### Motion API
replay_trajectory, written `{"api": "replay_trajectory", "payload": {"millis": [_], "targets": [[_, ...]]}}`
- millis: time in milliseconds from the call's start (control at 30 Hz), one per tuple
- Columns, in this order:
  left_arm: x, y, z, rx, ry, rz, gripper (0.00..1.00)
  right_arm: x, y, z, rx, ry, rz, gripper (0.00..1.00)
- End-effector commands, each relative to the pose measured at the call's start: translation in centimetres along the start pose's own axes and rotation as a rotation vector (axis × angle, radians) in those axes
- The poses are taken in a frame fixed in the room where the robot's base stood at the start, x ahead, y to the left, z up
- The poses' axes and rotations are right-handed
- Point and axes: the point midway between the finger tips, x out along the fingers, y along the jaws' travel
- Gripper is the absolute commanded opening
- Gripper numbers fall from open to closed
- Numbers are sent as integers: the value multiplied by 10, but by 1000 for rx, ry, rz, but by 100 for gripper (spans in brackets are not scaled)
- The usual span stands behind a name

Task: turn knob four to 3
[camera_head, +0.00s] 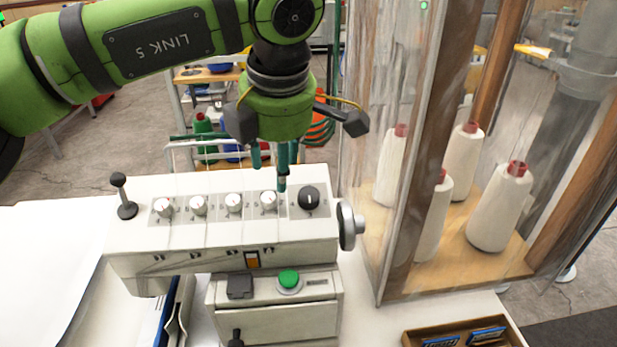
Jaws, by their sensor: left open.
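A white machine (220,245) stands on the white table. Along its top is a row of several small white knobs with red marks and one larger black knob (308,197) at the right end. The fourth white knob from the left (268,200) sits just left of the black knob; its setting is too small to read. My left gripper (275,182) points down from above, open, with its fingers just above and behind the fourth knob. One fingertip is close to the knob; I cannot tell whether it touches. My right gripper is not in view.
A black lever (122,195) stands at the machine's left end and a handwheel (348,226) at its right. A clear-walled cabinet with thread cones (498,208) rises close on the right. A green button (289,280) is on the front. A brown tray (417,338) lies at front right.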

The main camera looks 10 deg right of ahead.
Motion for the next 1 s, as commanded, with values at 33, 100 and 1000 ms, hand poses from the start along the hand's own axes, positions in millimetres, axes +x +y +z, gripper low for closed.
{"api": "replay_trajectory", "payload": {"millis": [33, 100, 1000], "targets": [[3, 1, -1, -1, 1, -1, 46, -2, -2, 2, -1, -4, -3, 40], [9, 1, -1, -1, 2, -3, 46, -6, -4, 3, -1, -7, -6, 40], [69, 0, -1, -2, 1, -1, 0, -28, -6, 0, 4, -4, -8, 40]]}}
